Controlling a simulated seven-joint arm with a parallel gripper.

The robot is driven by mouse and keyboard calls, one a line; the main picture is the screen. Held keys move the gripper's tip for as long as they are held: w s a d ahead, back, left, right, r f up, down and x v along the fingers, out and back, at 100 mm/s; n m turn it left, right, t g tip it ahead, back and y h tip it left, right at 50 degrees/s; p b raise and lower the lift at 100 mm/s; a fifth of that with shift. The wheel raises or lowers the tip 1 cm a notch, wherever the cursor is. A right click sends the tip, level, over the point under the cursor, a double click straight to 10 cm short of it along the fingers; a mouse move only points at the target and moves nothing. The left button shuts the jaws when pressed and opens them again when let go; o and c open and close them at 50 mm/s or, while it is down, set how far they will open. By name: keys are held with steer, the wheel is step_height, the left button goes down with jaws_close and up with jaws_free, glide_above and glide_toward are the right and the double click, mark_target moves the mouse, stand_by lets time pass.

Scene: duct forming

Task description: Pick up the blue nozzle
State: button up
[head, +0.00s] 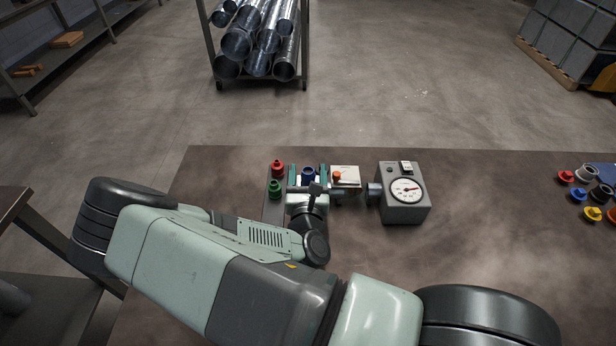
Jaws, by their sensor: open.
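The blue nozzle (308,174) stands near the back left of the table, seen from above. My gripper (308,170) is over the same spot, with one teal-edged finger on each side of the blue nozzle. The jaws are open, and a gap shows between the nozzle and the fingers. I cannot tell the fingertips' height relative to the nozzle. My gripper body and wrist hide the area just in front of it.
A red nozzle (277,168) and a green nozzle (275,189) stand close left on a grey holder (273,211). Right are a pale box with an orange top piece (346,174) and a gauge box (404,208). Several coloured pieces lie far right. The brown table (500,230) is clear between.

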steer(key=shift+w, duration=0.65)
steer(key=c, duration=1)
steer(key=shift+r, duration=0.1)
